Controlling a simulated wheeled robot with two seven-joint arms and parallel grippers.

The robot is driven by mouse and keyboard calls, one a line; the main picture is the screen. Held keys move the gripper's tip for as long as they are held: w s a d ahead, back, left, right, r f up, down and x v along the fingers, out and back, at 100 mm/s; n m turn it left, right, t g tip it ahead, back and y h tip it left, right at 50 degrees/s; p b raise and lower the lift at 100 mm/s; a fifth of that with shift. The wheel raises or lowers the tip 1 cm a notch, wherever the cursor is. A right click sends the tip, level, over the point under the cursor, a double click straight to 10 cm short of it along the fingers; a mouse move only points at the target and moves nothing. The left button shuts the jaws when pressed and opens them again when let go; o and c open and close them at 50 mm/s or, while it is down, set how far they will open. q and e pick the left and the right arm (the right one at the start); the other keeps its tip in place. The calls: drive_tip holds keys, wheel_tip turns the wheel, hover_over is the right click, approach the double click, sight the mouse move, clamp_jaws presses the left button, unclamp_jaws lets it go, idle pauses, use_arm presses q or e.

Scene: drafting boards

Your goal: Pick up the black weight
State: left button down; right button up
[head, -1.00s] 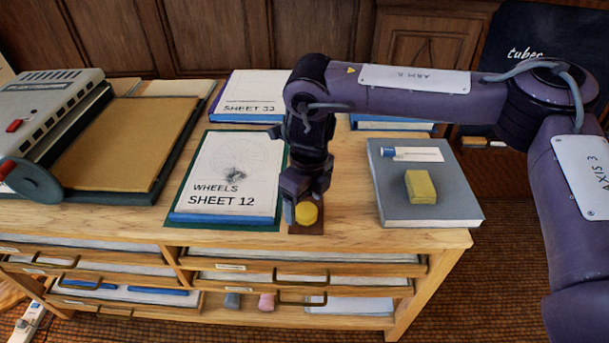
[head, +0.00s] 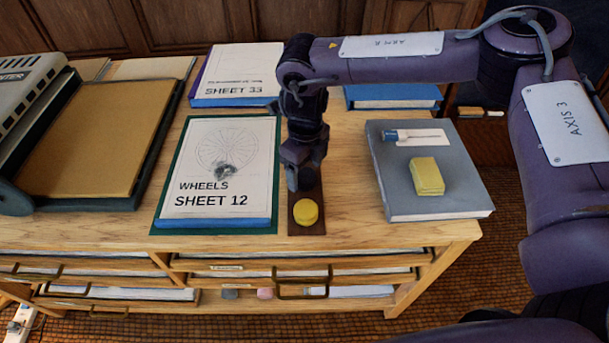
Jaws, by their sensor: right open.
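My right gripper (head: 303,182) points down over a dark brown strip (head: 293,228) on the wooden cabinet top, just behind a yellow round piece (head: 306,212). The yellow piece lies on the front part of the strip and is in full view. I cannot make out a black weight; the gripper and wrist hide the back of the strip. The right gripper is open, and nothing shows held in it. My left gripper is not in view.
Left of the gripper lies the "WHEELS SHEET 12" board (head: 181,210). Right of it, a grey book (head: 398,201) carries a yellow block (head: 426,177) and a blue-ended tool (head: 397,136). Drawer handles (head: 302,290) project below the top. Bare wood lies between strip and book.

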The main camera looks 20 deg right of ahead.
drive_tip(key=shift+f, duration=0.7)
drive_tip(key=c, duration=1.3)
drive_tip(key=shift+c, duration=0.6)
drive_tip(key=shift+r, duration=0.15)
